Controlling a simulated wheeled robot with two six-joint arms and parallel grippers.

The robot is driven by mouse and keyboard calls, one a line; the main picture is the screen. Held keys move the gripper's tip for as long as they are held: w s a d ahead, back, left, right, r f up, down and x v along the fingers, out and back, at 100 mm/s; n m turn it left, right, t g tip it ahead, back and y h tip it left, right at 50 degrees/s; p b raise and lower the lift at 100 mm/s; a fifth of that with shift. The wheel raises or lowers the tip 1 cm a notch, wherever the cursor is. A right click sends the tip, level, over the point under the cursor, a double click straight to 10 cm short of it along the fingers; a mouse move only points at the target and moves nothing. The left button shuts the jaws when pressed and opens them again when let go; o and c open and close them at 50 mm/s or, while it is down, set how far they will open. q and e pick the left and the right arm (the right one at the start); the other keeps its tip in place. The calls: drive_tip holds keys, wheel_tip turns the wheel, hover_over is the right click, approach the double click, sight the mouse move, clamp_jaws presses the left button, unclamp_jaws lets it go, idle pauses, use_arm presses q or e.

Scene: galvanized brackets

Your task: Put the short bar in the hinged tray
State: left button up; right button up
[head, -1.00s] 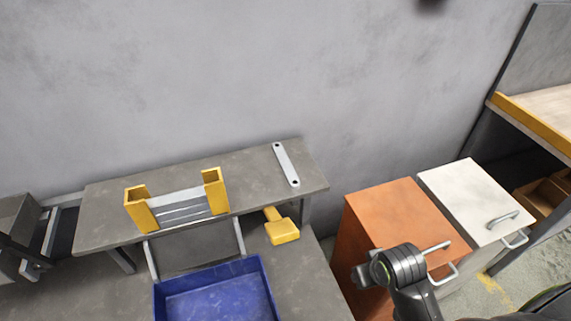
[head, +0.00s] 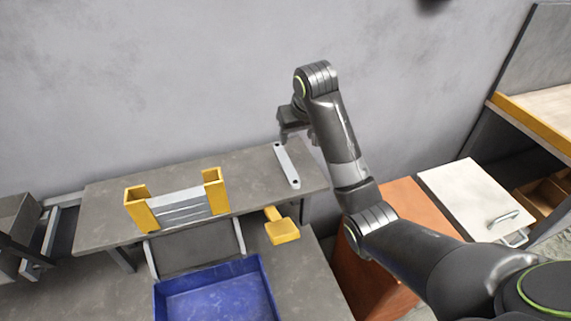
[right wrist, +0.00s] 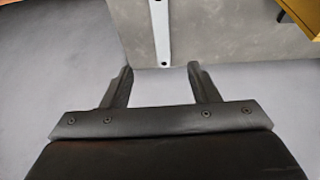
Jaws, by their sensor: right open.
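The short bar, a flat light-metal strip with a hole at each end (head: 287,166), lies on the right part of the raised grey shelf. It also shows in the right wrist view (right wrist: 160,30), beyond the fingertips. My right gripper (head: 297,130) is open and empty, close to the bar's far end; in the right wrist view its fingers (right wrist: 160,78) are spread, with the bar's end roughly in line with the gap. The hinged tray seems to be the blue tray (head: 263,285) below the shelf, with a grey panel (head: 195,247) standing behind it. My left gripper is not in view.
A yellow holder (head: 140,213) with several metal strips stands on the shelf (head: 100,225). A yellow block with a handle (head: 283,231) sits by the shelf's front edge. An orange cabinet (head: 405,203) and a white one (head: 465,190) stand right. The wall is close behind.

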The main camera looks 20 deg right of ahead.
drive_tip(key=b, duration=0.1)
approach(286, 163)
drive_tip(key=shift+s+x, duration=0.25)
drive_tip(key=shift+x, duration=0.85)
drive_tip(key=shift+w+x, duration=0.2)
drive_tip(key=shift+x, duration=2.85)
drive_tip(key=shift+r, duration=0.1)
drive_tip(key=shift+c, duration=0.4)
clamp_jaws()
